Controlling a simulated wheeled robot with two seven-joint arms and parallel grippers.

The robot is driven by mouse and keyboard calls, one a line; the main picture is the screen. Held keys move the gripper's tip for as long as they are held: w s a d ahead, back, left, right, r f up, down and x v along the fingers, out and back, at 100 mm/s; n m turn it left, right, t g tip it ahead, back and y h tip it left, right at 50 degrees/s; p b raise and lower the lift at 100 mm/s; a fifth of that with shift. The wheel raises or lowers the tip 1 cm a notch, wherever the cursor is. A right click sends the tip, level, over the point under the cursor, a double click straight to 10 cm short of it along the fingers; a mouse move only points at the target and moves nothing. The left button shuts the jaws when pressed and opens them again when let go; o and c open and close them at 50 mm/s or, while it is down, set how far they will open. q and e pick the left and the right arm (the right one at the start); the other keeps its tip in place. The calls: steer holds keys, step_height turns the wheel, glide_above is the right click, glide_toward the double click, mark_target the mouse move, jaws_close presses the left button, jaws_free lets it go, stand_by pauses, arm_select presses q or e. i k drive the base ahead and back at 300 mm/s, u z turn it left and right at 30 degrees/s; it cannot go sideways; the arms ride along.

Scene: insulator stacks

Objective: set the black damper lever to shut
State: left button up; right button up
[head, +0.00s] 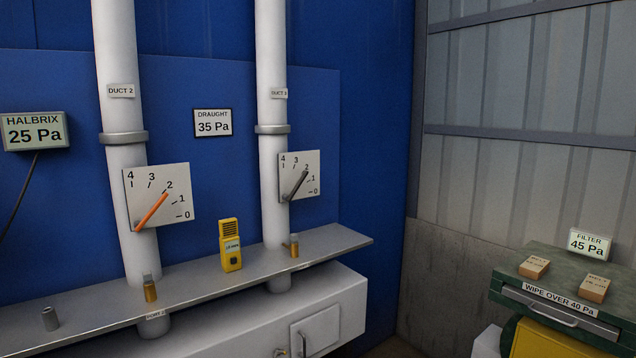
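The black damper lever (297,185) is on a white dial plate (313,192) fixed to the right-hand duct. It slants up and to the right from its lower-left pivot, with its tip near the mark 2. The plate is marked 0 to 4; no mark reads shut. Neither of my grippers is in view.
An orange lever (152,210) on the left duct's dial (180,207) also points near 2. A grey shelf (200,283) below carries a yellow meter (230,245) and small brass-coloured fittings. A green cabinet (540,262) with two small blocks stands at right.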

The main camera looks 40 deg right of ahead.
mark_target(288, 197)
steer(key=z, duration=0.7)
steer(key=i, duration=0.45)
steer(key=z, duration=0.65)
steer(key=i, duration=0.85)
steer(key=u, duration=0.2)
